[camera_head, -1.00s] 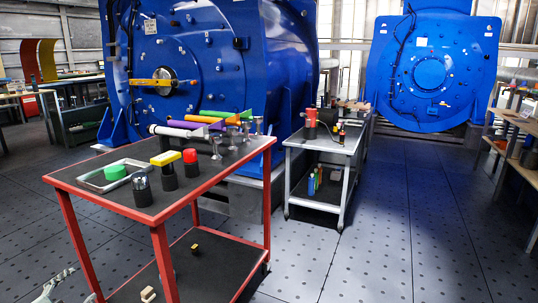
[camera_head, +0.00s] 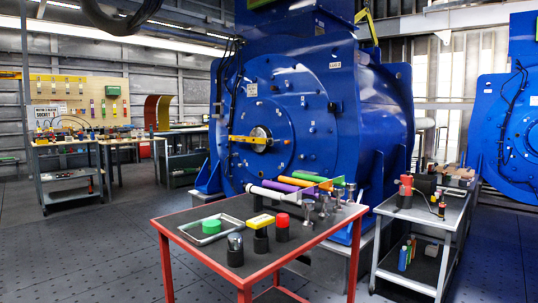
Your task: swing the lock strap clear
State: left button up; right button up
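A yellow strap (camera_head: 246,139) lies level across the round shaft end (camera_head: 262,139) on the front face of the large blue motor (camera_head: 330,110); it looks like the lock strap. Its left end reaches past the shaft toward the motor's left side. How it is fastened is too small to tell. Neither of my grippers shows in the head view, and nothing of mine touches the strap.
A red-framed table (camera_head: 300,262) stands before the motor, with a tray (camera_head: 190,231), a green puck (camera_head: 211,226), coloured cylinders and several long-handled tools. A grey cart (camera_head: 428,214) stands right. Benches line the back left. The floor (camera_head: 80,240) at left is open.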

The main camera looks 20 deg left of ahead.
aim_at(257, 140)
jog(key=u, duration=0.25)
jog(key=i+j+u, duration=0.1)
jog(key=j, duration=0.25)
jog(key=i+j+u, duration=0.15)
jog(key=j, duration=0.2)
jog(key=j+u, duration=0.1)
jog(key=j, duration=0.25)
jog(key=i+j+u, duration=0.75)
jog(key=j+u, duration=0.15)
jog(key=i+j+u, duration=0.35)
jog(key=i, duration=0.35)
jog(key=i+u, duration=0.4)
jog(key=i, duration=0.3)
jog(key=i+z, duration=0.3)
jog(key=i, duration=0.15)
jog(key=i+j+z, duration=0.1)
jog(key=i+z, duration=0.2)
jog(key=i, duration=0.2)
jog(key=i+j+z, duration=0.3)
jog(key=i, duration=0.15)
jog(key=i+l+z, duration=0.15)
jog(key=z, duration=0.25)
jog(key=i+z, duration=0.35)
jog(key=i+l+z, duration=0.1)
jog(key=z, duration=0.3)
jog(key=i+z, duration=0.8)
jog(key=i, duration=1.05)
